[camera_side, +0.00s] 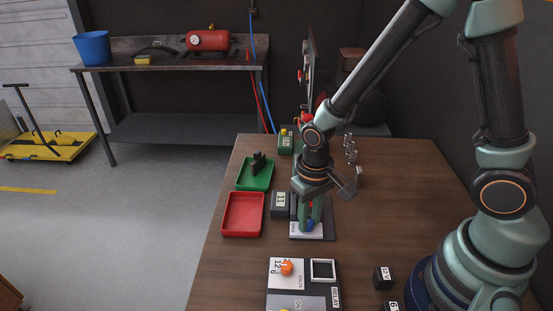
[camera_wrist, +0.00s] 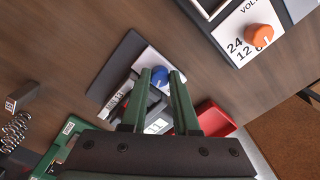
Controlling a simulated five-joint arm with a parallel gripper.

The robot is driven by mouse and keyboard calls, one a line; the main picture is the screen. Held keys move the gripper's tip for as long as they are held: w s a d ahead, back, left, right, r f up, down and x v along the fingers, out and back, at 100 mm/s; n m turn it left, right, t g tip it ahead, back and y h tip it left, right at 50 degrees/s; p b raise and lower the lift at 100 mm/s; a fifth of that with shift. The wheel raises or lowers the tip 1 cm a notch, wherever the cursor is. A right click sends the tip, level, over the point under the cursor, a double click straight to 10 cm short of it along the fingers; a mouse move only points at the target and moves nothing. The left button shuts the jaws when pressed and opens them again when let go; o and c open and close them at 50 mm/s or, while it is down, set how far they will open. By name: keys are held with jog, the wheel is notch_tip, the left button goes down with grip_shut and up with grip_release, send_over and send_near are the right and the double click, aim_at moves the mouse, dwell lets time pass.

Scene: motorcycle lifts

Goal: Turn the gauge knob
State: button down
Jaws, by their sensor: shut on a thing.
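A blue knob (camera_side: 309,225) sits on a white plate (camera_side: 298,230) on a dark base on the wooden table. It also shows in the wrist view (camera_wrist: 160,75), between the tips of my two green fingers. My gripper (camera_side: 311,220) points down over the plate and is shut on the blue knob; it also shows in the wrist view (camera_wrist: 160,78). A small grey box with a number display (camera_side: 280,203) stands beside the base. The fingers hide part of the knob and plate.
A panel with an orange knob (camera_side: 286,268) marked with numbers is at the front, also in the wrist view (camera_wrist: 258,36). A red tray (camera_side: 225,222) and a green tray (camera_side: 242,182) lie at left. Small dark blocks (camera_side: 382,278) stand near my base.

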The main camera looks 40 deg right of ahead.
aim_at(309, 222)
jog(key=m, duration=0.4)
dwell(0.4)
jog(key=c, duration=0.9)
grip_release()
jog(key=shift+r, duration=0.15)
notch_tip(309, 222, up, 12)
jog(key=shift+f, duration=0.1)
